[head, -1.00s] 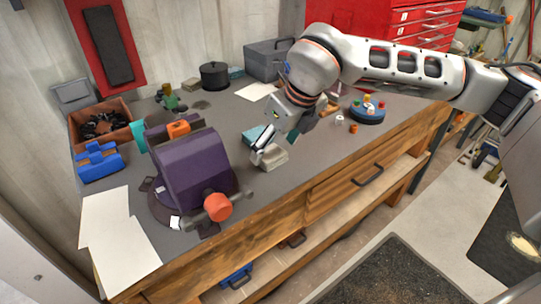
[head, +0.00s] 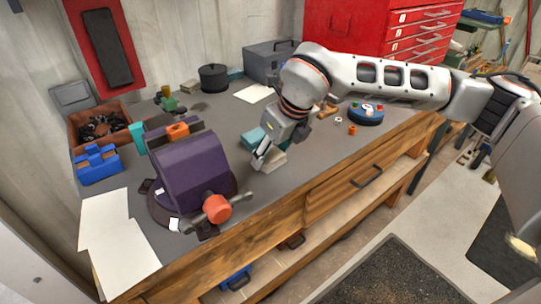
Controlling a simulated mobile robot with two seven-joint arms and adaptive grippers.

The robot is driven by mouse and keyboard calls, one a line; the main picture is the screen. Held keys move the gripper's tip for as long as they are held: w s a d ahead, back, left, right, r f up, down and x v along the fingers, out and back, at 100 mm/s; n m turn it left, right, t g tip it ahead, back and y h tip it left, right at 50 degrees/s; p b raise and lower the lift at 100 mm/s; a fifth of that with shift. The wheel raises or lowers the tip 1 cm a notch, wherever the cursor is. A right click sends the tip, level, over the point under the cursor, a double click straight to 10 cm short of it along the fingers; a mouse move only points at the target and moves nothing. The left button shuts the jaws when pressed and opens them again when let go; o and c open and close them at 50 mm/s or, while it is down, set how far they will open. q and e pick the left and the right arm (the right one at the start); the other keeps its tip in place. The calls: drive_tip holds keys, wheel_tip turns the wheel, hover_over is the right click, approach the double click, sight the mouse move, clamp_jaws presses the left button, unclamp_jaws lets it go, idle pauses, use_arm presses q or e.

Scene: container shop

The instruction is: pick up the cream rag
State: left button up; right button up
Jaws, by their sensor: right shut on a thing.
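The cream rag (head: 276,162), a small folded pale block, lies on the grey bench top to the right of the purple vise. My right gripper (head: 264,157) comes down over it from above and is shut on it. The gripper hides part of the rag. Whether the rag is clear of the bench is hard to tell. My left gripper is not in view.
The purple vise (head: 190,174) with its orange-ended handle stands close on the left. A teal block (head: 251,138) lies just behind the gripper. A blue round tray (head: 366,116) with small parts is to the right. Bare bench lies around the rag's front.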

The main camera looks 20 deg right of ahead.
sight(271, 156)
drive_tip(key=shift+r, duration=0.45)
wheel_tip(271, 156, up, 19)
drive_tip(key=shift+r, duration=0.1)
idle(0.4)
